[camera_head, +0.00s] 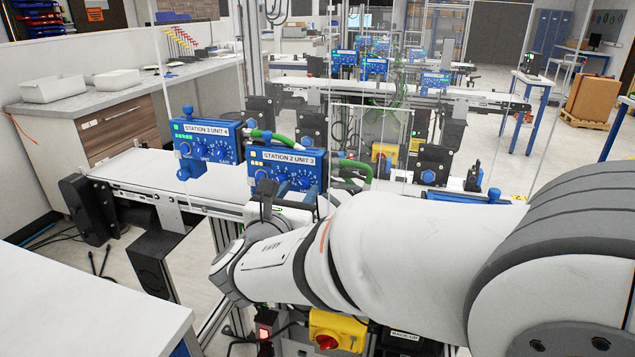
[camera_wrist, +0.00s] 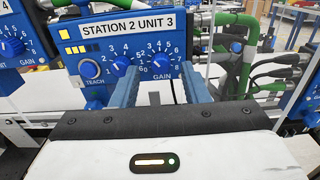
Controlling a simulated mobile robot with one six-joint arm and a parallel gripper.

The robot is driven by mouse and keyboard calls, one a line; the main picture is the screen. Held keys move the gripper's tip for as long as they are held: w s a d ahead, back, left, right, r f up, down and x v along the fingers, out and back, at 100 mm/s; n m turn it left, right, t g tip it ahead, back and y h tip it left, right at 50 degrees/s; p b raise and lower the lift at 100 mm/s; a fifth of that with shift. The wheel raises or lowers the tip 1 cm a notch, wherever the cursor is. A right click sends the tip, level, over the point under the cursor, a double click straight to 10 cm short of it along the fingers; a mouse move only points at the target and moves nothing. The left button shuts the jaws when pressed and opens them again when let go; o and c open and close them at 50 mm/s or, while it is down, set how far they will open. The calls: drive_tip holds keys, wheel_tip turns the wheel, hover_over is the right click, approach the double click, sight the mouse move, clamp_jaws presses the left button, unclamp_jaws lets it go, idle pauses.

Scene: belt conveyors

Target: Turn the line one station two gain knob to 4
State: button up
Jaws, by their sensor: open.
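A blue sensor box labelled STATION 2 UNIT 3 (camera_head: 284,157) stands on the near conveyor, and it fills the upper middle of the wrist view (camera_wrist: 127,27). Its gain knob (camera_wrist: 161,64) is a round blue dial with white numbers around it, above the word GAIN. I cannot read its pointer setting clearly. Another numbered dial (camera_wrist: 121,66) and a TEACH knob (camera_wrist: 88,69) sit to its left. My gripper (camera_wrist: 159,76) is open and empty, with its blue fingers pointing at the box, one on each side of the gain knob in the picture. I cannot tell contact.
A similar box, STATION 3 UNIT 4 (camera_head: 206,130), stands close on the left. Green cables (camera_wrist: 235,50) leave the box on the right. The conveyor belt (camera_head: 150,168) runs behind. A yellow switch box with a red knob (camera_head: 336,330) is below my arm.

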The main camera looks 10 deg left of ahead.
drive_tip(key=shift+w+d, duration=0.1)
drive_tip(key=shift+w, duration=0.65)
drive_tip(key=c, duration=0.9)
drive_tip(key=shift+d, duration=0.25)
drive_tip(key=shift+a, duration=0.2)
drive_tip(key=shift+f+b, duration=0.15)
drive_tip(key=shift+b, duration=0.25)
